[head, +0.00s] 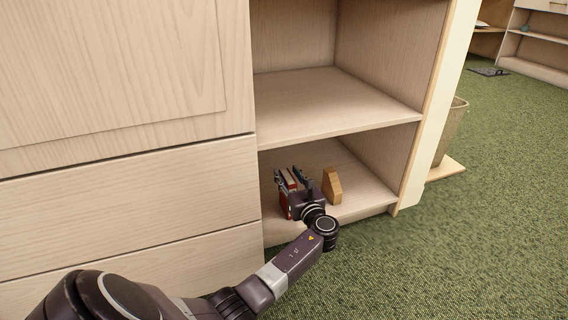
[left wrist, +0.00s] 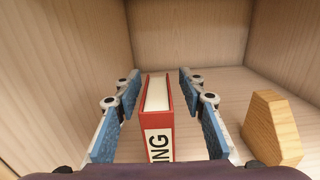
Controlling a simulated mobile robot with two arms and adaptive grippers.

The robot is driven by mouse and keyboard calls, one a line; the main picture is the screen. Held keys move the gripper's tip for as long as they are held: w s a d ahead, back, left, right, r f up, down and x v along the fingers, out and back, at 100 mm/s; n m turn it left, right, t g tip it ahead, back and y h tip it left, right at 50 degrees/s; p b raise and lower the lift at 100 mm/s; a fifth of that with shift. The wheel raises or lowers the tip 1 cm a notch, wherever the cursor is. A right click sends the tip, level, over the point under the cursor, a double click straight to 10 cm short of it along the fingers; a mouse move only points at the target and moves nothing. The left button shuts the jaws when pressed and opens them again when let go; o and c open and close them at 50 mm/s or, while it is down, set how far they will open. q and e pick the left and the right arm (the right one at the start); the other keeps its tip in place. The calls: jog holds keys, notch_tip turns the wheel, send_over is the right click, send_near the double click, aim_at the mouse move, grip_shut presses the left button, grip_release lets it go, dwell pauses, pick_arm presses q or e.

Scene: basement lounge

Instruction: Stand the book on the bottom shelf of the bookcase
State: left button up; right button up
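The red book (head: 289,181) with pale pages stands upright on the bottom shelf (head: 364,196) of the bookcase. In the left wrist view the book (left wrist: 157,115) shows its page edges on top and a white label with black letters on its spine. My left gripper (head: 288,175) reaches into the bottom compartment. In the wrist view its blue-padded fingers (left wrist: 160,85) are open on either side of the book, with a gap visible on both sides. The gripper hides part of the book in the head view. My right gripper is not in view.
A wooden block with a slanted top (head: 332,186) stands on the bottom shelf just right of my left gripper. An empty shelf (head: 330,105) is above. Drawers (head: 130,190) close off the left side. A basket (head: 450,130) stands right of the bookcase.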

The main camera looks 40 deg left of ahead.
aim_at(295, 184)
pick_arm(q)
jog(key=p+v, duration=0.3)
jog(key=v, duration=0.3)
jog(key=shift+r, duration=0.1)
jog(key=shift+s+d, duration=0.35)
jog(key=shift+d, duration=0.25)
jog(key=shift+w, duration=0.1)
